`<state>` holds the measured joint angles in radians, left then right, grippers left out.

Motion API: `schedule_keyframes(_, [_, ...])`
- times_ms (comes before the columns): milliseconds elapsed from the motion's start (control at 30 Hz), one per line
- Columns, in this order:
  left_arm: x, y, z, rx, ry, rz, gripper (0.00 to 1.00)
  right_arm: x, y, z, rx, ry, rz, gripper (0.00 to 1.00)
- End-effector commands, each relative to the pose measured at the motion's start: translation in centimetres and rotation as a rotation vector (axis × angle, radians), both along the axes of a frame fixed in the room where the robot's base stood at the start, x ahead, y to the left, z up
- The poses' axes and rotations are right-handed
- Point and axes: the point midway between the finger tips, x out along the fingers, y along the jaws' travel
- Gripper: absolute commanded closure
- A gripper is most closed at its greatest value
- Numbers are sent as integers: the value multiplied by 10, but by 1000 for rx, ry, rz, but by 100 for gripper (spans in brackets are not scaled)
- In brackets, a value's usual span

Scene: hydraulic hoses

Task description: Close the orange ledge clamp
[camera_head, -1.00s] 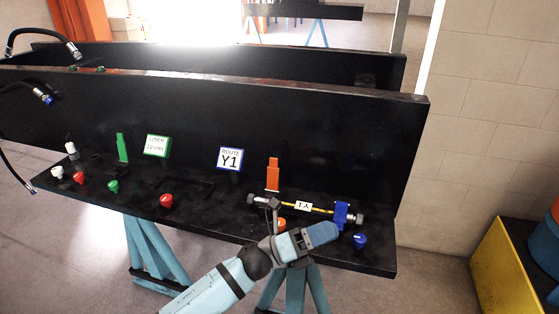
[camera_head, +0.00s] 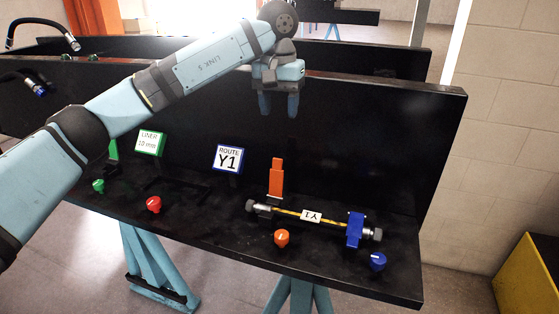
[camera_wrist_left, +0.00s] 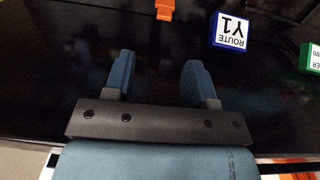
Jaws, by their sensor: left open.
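The orange ledge clamp (camera_head: 276,180) stands upright at the back of the black ledge, its arm pointing up. A yellow-marked hose (camera_head: 285,212) with a Y1 tag (camera_head: 311,216) lies along the ledge, its left end fitting in front of the orange clamp's foot. My left gripper (camera_head: 279,106) is open and empty, fingers pointing down, above the orange clamp and apart from it. In the left wrist view, part of the orange clamp (camera_wrist_left: 165,9) shows at the top edge, beyond the open fingers (camera_wrist_left: 160,65). My right gripper is out of view.
A blue clamp (camera_head: 355,230) is folded over the hose's right end. Orange (camera_head: 281,238), blue (camera_head: 377,261) and red (camera_head: 153,204) knobs line the front of the ledge. The ROUTE Y1 sign (camera_head: 227,158) stands left of the orange clamp. The black back panel (camera_head: 400,140) rises behind.

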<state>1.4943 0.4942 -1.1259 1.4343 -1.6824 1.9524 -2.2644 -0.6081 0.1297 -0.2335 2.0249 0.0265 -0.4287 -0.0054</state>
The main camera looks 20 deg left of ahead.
Motion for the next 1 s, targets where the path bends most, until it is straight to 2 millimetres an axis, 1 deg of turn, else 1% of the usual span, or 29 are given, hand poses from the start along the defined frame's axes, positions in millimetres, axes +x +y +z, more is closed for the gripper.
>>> schedule_keyframes(67, [1, 5, 1, 21, -6, -4, 49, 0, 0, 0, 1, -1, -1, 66])
schedule_keyframes(167, [1, 6, -7, 26, -5, -6, 49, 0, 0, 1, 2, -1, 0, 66])
schedule_keyframes(267, [1, 6, -23, 24, -4, -5, 49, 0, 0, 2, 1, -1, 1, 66])
schedule_keyframes(600, [0, 5, -95, 22, -3, -6, 49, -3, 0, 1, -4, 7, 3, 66])
schedule_keyframes(700, [0, 5, -111, 22, -4, -6, 49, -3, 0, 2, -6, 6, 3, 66])
schedule_keyframes(833, [1, 5, -125, 21, -6, -6, 49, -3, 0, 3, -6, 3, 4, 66])
schedule_keyframes(1000, [1, 5, -133, 21, -7, -6, 49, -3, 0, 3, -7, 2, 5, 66])
